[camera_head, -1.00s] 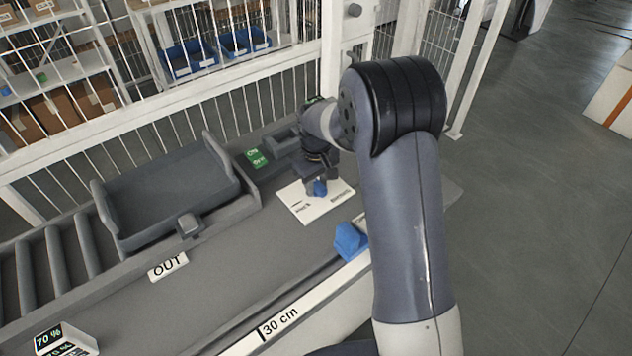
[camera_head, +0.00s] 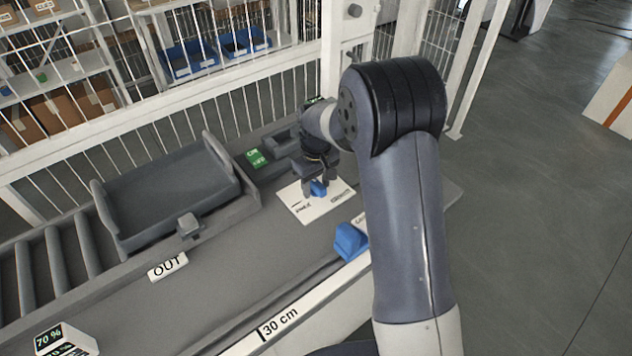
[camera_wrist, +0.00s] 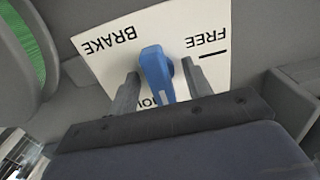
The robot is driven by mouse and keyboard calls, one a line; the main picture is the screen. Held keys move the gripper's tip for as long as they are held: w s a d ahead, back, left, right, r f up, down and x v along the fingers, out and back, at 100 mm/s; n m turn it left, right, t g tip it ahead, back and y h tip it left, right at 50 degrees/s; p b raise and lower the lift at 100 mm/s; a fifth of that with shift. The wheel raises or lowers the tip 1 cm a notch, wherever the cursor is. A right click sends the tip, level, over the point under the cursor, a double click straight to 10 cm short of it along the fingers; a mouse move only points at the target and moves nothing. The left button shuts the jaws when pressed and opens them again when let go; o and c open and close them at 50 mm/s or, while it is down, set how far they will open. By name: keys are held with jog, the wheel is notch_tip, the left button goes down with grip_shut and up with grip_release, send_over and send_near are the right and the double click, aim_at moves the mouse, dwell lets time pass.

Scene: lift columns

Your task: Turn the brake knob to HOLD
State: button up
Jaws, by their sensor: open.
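The blue brake knob (camera_wrist: 155,70) stands on a white plate (camera_wrist: 105,66) lettered BRAKE and FREE. A third word beside the knob is mostly hidden by the knob and my gripper. In the wrist view the knob's long bar runs roughly up and down the picture, slightly tilted, and does not line up with the black mark by FREE. My gripper (camera_wrist: 162,84) is open, with one finger on each side of the bar; contact is not clear. In the head view my gripper (camera_head: 319,181) is down over the knob (camera_head: 318,189) and its plate (camera_head: 300,207).
A second blue part (camera_head: 350,241) stands near the front edge. A grey tray (camera_head: 170,195) lies left, beside a green label (camera_head: 256,159). A white mesh fence (camera_head: 180,108) runs behind. The grey deck between the OUT sign (camera_head: 167,266) and plate is clear.

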aim_at(316, 182)
jog(key=shift+r+p, duration=3.05)
jog(key=shift+r, duration=1.5)
jog(key=shift+f, duration=0.15)
notch_tip(316, 182, down, 9)
jog(key=b, duration=0.6)
jog(key=shift+f, duration=0.1)
jog(key=shift+r+n, duration=0.2)
jog(key=shift+n, duration=0.5)
jog(key=shift+m, duration=0.3)
